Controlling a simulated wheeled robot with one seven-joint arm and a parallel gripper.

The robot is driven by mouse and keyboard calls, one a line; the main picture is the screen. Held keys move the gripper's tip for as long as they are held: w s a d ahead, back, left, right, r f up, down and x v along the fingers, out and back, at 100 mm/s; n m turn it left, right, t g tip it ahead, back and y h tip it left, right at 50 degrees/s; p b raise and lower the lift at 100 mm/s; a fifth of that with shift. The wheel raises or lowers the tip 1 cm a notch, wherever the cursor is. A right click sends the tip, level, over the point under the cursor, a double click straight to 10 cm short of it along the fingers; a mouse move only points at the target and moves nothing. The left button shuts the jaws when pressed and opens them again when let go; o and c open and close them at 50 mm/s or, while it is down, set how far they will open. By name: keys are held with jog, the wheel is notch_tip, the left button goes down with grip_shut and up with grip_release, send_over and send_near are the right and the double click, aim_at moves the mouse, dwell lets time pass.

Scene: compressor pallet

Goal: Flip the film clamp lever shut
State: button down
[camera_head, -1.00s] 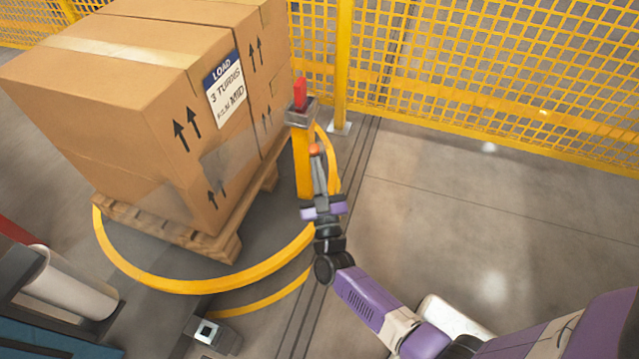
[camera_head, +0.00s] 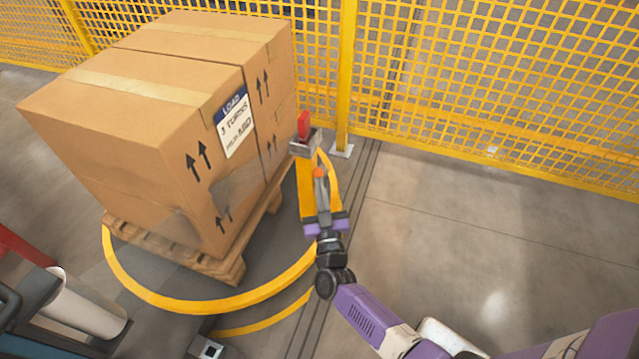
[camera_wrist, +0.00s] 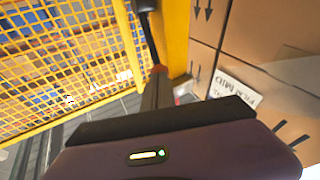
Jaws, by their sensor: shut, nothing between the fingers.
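The film clamp's red lever (camera_head: 303,125) stands up from a grey bracket (camera_head: 306,143) on top of a yellow post (camera_head: 307,190), beside the carton load. My gripper (camera_head: 319,173) is shut and empty, its orange-tipped fingers just below and slightly right of the bracket in the head view. A gap seems to remain between fingertips and lever. In the wrist view my shut fingers (camera_wrist: 157,72) point up the picture next to the yellow post (camera_wrist: 176,40). The red lever cannot be made out there.
Cartons (camera_head: 120,120) stand on a wooden pallet (camera_head: 190,255) inside a yellow floor ring (camera_head: 180,303). A yellow mesh fence (camera_head: 500,80) runs close behind the post. A white film roll (camera_head: 85,305) is at the lower left. The floor to the right is clear.

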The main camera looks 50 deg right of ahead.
jog(key=w+d+r+m+g+y+p, duration=0.1)
jog(key=d+p, duration=0.4)
jog(key=p, duration=0.5)
jog(key=w+d+r+m+g+y+p, duration=0.2)
jog(key=d+g+y+p, duration=0.2)
jog(key=p, duration=0.6)
jog(key=shift+w+d+m+g, duration=0.3)
jog(key=shift+w+d+m, duration=0.1)
jog(key=shift+d, duration=0.25)
jog(key=shift+d+r, duration=0.15)
jog(key=shift+d, duration=0.1)
jog(key=shift+r, duration=0.1)
